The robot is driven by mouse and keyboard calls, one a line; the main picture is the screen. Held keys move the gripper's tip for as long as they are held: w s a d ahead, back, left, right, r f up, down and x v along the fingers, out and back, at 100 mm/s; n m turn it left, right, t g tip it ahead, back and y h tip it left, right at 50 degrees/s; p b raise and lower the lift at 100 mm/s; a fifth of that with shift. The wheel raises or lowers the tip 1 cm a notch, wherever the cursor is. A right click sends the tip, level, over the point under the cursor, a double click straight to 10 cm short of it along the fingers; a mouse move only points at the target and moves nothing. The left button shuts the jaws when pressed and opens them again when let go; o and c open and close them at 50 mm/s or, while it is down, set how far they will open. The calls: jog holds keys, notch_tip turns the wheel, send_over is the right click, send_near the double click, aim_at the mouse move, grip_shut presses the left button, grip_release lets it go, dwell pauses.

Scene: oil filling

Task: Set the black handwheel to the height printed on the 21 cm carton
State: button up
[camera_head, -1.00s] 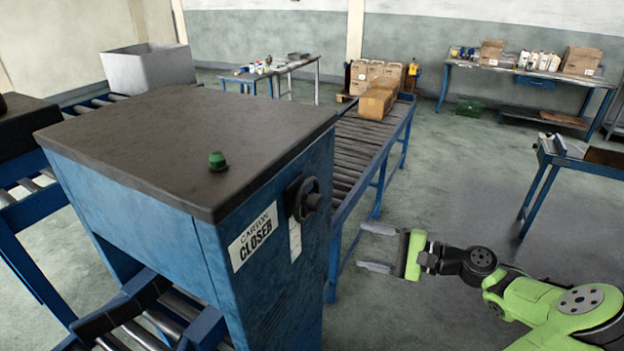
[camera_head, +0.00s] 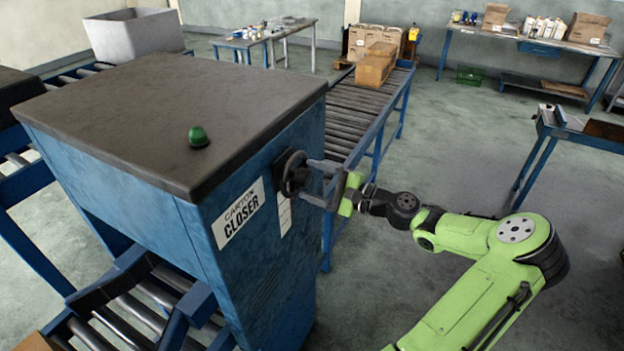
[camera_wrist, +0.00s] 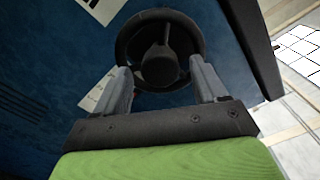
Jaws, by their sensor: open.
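The black handwheel (camera_head: 291,173) is mounted on the side of the blue carton closer (camera_head: 270,270). My gripper (camera_head: 316,182) is open at the handwheel, with its fingertips close to the rim. In the wrist view the handwheel (camera_wrist: 158,50) lies ahead of and between the two fingers of my gripper (camera_wrist: 165,85), its hub and a spoke facing the camera. I cannot tell whether the fingers touch the rim. A pale scale strip (camera_head: 285,215) is below the handwheel; its marks are too small to read. Brown cartons (camera_head: 376,68) sit on the far roller conveyor; no printed height is legible.
The closer's dark top (camera_head: 150,110) carries a green button (camera_head: 198,137). A "CARTON CLOSER" label (camera_head: 238,212) is beside the wheel. The roller conveyor (camera_head: 360,105) runs behind the gripper. Open floor (camera_head: 450,130) lies to the right, with a workbench (camera_head: 580,130) beyond.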

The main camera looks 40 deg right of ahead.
jog(key=shift+w+a, duration=0.1)
jog(key=shift+w, duration=0.35)
jog(key=c, duration=1.1)
jog(key=shift+o, duration=0.2)
